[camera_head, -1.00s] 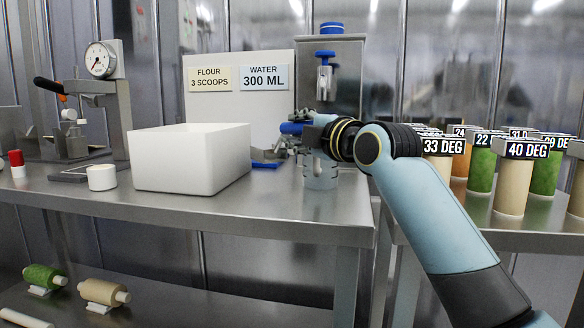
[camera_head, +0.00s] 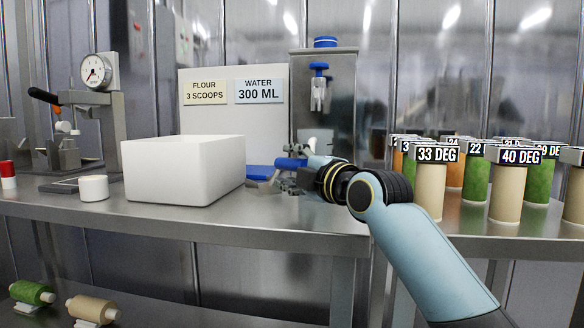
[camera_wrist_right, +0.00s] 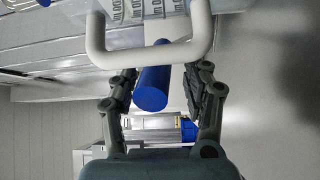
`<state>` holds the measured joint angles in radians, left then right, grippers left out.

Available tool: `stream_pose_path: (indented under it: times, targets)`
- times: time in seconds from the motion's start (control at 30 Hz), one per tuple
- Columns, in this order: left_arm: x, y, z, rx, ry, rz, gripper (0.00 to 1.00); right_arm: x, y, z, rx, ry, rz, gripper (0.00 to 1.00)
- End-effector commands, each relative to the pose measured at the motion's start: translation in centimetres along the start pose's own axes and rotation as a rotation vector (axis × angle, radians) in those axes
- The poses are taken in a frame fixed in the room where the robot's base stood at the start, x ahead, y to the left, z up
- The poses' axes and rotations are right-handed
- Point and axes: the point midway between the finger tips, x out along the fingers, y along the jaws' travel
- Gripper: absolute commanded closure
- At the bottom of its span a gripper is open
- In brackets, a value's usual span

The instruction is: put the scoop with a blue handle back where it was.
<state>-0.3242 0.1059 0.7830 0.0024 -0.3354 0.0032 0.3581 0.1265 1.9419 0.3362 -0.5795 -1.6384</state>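A blue handle (camera_wrist_right: 152,80) lies between the two fingers of my right gripper (camera_wrist_right: 163,84) in the right wrist view. The fingers stand apart, with a visible gap on the handle's right side. In the head view my right gripper (camera_head: 284,183) is low over the table, right of the white box, with a blue part (camera_head: 290,163) beside it. The scoop's bowl cannot be made out. Another blue object (camera_head: 260,172) lies on the table by the box. My left gripper is not in view.
A white U-shaped handle (camera_wrist_right: 202,42) and a clear vessel with markings (camera_wrist_right: 150,9) are near the fingers. The white box (camera_head: 170,175) stands left of the gripper. The dispenser (camera_head: 340,100) is behind. Labelled cylinders (camera_head: 430,190) stand right. The table front (camera_head: 250,215) is clear.

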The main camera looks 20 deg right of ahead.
Motion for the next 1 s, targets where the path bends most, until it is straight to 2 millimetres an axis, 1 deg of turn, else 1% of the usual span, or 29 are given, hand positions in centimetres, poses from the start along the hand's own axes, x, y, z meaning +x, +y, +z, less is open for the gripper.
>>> stream_pose_path:
  times: [0.17, 0.27, 0.37, 0.6, 0.7, 0.83, 1.0]
  targets:
    - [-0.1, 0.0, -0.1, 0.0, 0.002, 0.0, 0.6, 0.0, 0.3, 0.0, 0.0, 0.0, 0.001, 0.51]
    - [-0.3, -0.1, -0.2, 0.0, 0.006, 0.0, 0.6, -0.8, 0.3, 0.0, 0.0, 0.0, -0.001, 0.51]
    - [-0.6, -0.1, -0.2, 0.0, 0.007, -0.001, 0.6, -2.6, 0.3, 0.0, -0.003, 0.0, -0.001, 0.51]
    - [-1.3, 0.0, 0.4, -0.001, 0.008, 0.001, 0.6, -8.1, 0.4, 0.0, -0.005, 0.0, -0.002, 0.51]
    - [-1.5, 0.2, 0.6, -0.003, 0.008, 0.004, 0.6, -9.9, 0.4, 0.0, -0.003, 0.001, -0.002, 0.51]
    - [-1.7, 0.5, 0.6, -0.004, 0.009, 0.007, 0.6, -11.4, 0.3, 0.0, -0.002, 0.0, -0.001, 0.51]
    - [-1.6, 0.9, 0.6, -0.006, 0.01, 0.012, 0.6, -12.0, 0.3, 0.0, -0.001, 0.001, 0.001, 0.51]
